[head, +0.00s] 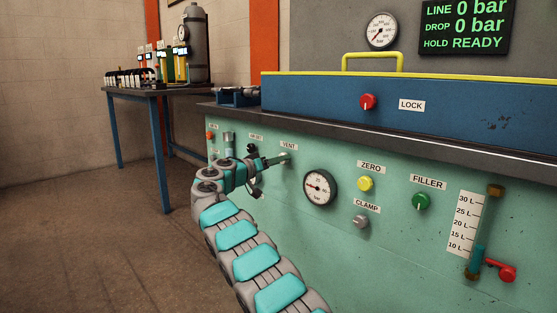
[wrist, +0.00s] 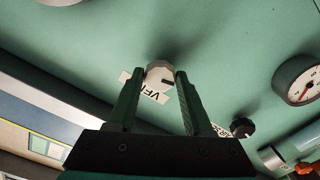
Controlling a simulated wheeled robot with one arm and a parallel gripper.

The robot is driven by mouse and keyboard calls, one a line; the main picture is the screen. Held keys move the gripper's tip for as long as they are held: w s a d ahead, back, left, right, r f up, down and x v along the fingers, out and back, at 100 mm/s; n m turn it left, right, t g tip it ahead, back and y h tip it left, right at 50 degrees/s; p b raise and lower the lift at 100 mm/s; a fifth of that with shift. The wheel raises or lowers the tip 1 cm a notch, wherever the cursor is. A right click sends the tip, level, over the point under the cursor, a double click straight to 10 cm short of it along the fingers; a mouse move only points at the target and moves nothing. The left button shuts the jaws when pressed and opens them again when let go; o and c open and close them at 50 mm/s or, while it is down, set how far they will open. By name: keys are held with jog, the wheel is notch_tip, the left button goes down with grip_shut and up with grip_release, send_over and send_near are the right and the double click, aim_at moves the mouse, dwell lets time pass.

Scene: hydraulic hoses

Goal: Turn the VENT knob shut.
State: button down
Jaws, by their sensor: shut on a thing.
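The VENT knob (wrist: 158,74) is a pale, faceted knob with a dark pointer mark, on the green panel (head: 330,235). In the wrist view it sits between the fingertips of my gripper (wrist: 160,77), which is shut on it. Part of the VENT label (wrist: 150,92) shows upside down behind the fingers. In the head view my gripper (head: 279,160) reaches to the panel just below the VENT label (head: 289,146), and the fingers hide most of the knob (head: 286,157).
A pressure gauge (head: 320,188) sits right of the knob. Farther right are the yellow ZERO knob (head: 365,184), grey CLAMP knob (head: 361,221) and green FILLER knob (head: 421,201). A black knob (wrist: 242,127) is close to the right finger in the wrist view.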

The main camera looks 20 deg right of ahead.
jog(key=shift+r+n+p, duration=0.1)
jog(key=shift+n+p, duration=5.9)
jog(key=shift+n, duration=1.5)
jog(key=shift+c, duration=1.5)
grip_release()
jog(key=b+v, duration=0.1)
jog(key=v, duration=0.7)
